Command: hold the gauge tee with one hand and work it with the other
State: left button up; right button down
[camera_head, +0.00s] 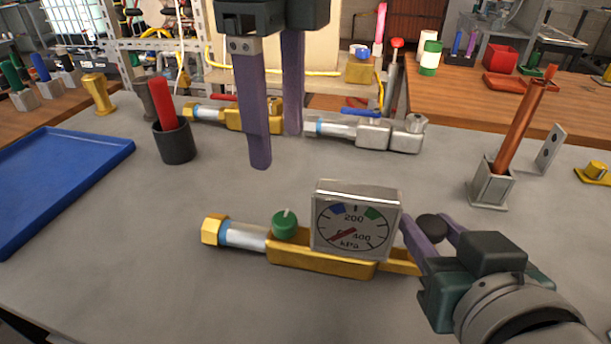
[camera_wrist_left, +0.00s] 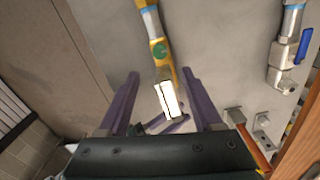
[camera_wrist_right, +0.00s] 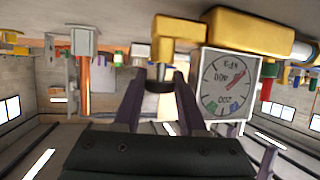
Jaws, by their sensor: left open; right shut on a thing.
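The gauge tee is a brass body (camera_head: 320,262) with a silver pipe, a brass hex end, a green knob (camera_head: 285,224) and a square white gauge (camera_head: 356,222). It is front centre in the head view; its gauge face also shows upside down in the right wrist view (camera_wrist_right: 228,84). My right gripper (camera_head: 429,226) is shut on the tee's right end, around a dark round part (camera_wrist_right: 158,87). My left gripper (camera_head: 277,150) is open and empty, pointing down above and behind the tee. The left wrist view shows the green knob (camera_wrist_left: 159,50) ahead between its fingers.
A brass valve (camera_head: 240,117) and a silver valve (camera_head: 375,133) lie behind the left fingers. A dark cup (camera_head: 174,142) with a red-handled tool and a blue tray (camera_head: 60,180) are left. A metal holder with copper pipes (camera_head: 491,188) stands right. The grey table around the tee is clear.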

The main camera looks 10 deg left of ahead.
aim_at(283, 218)
pick_arm(q)
notch_tip(283, 218, down, 11)
jog(key=shift+f, duration=0.15)
jog(key=shift+c, duration=0.4)
grip_shut()
dwell(0.3)
